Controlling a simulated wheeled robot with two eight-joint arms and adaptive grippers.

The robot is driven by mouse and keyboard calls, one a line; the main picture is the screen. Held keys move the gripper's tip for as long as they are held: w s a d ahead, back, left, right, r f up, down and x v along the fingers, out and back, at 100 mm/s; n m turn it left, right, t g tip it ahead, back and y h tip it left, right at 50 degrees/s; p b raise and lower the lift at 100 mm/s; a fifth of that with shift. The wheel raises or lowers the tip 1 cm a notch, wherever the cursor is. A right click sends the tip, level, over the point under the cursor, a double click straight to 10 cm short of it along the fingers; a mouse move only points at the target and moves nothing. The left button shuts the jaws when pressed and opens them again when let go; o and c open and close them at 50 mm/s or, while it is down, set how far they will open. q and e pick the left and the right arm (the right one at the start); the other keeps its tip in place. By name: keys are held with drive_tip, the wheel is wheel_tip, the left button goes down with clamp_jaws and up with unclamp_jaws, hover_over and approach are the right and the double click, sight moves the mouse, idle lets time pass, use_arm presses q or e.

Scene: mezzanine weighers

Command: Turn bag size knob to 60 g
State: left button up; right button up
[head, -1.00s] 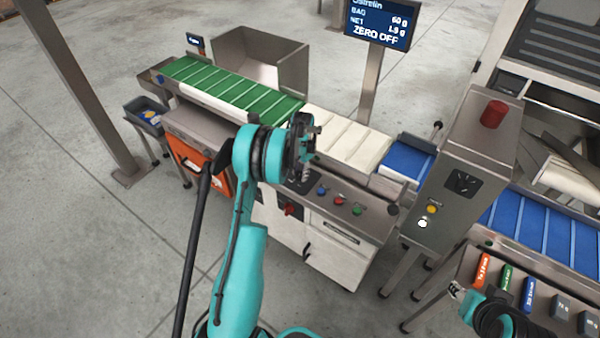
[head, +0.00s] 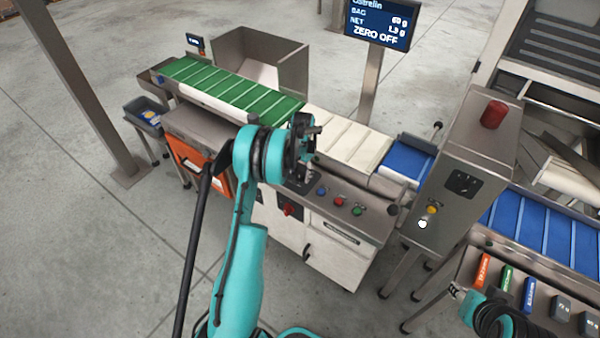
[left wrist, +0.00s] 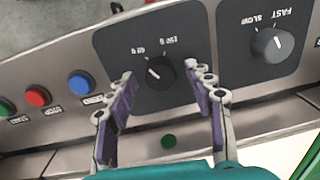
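The bag size knob (left wrist: 160,70) is a dark round knob on a black plate, seen upside down in the left wrist view. Gram labels stand beside it, one looking like 60 g. Its pale pointer mark is too small to read surely. My left gripper (left wrist: 160,84) is open, with one purple-padded finger on each side of the knob; I cannot tell whether they touch it. In the head view my left gripper (head: 306,155) hides the knob. My right gripper (head: 458,291) is only partly seen at lower right.
A speed knob (left wrist: 272,43) is beside the plate. Blue (left wrist: 80,82), red (left wrist: 38,97) and green buttons sit on the other side. The green belt (head: 232,88) and white belt (head: 345,138) run behind the panel. A grey post box (head: 462,170) stands at right.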

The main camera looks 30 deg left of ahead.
sight(301, 174)
use_arm(q)
drive_tip(key=shift+r, duration=0.1)
wheel_tip(301, 174, up, 12)
drive_tip(key=shift+d, duration=0.25)
idle(0.6)
